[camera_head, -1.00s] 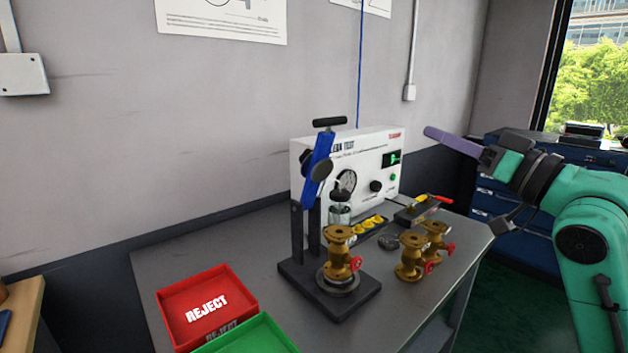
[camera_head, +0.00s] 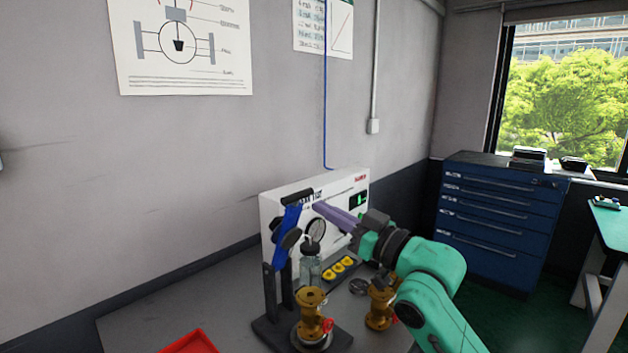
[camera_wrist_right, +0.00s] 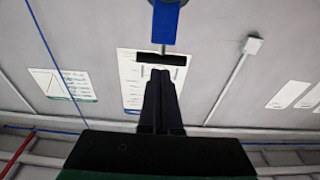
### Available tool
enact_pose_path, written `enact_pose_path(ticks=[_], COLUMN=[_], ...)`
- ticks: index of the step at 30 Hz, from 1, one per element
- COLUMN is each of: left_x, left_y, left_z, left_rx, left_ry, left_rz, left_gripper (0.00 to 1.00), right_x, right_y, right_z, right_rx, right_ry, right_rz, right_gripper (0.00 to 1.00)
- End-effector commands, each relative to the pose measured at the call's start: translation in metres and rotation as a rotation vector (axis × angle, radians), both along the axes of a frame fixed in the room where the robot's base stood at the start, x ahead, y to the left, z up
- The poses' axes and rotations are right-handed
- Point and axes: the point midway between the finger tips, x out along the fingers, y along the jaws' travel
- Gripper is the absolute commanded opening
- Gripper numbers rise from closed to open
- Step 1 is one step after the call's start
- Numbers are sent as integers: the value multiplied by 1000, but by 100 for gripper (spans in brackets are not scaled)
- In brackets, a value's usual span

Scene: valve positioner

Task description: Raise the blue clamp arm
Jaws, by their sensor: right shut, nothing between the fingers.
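The blue clamp arm (camera_head: 288,220) stands steeply raised on its black clamp fixture (camera_head: 270,290), with a black T-handle (camera_head: 297,197) on its top. My right gripper (camera_head: 318,207) is shut and empty, its purple fingers just right of the handle in the head view. In the right wrist view, the shut fingers (camera_wrist_right: 162,78) point at the black handle bar (camera_wrist_right: 161,60), with the blue arm (camera_wrist_right: 165,25) beyond it. I cannot tell whether fingers and handle touch. A brass valve (camera_head: 311,305) stands on the fixture base, below the arm. My left gripper is out of view.
The white leak tester (camera_head: 350,190) stands behind the clamp. A second brass valve (camera_head: 380,305) stands right of the fixture, partly behind my arm. Yellow parts (camera_head: 340,267) lie near the tester. A red tray (camera_head: 190,343) is at the front left.

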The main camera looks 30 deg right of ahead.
Motion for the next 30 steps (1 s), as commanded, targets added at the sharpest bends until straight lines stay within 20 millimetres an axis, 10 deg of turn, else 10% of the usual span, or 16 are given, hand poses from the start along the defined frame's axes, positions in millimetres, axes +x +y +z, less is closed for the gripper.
enact_pose_path(ticks=[18,30], left_x=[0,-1], left_y=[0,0], left_z=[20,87], left_rx=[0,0], left_ry=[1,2], left_rz=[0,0], left_gripper=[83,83], right_x=[33,61], right_y=[11,20], right_z=[6,27], right_rx=[0,-45], right_ry=[2,134], right_rz=[-1,-1], right_gripper=[0,0])
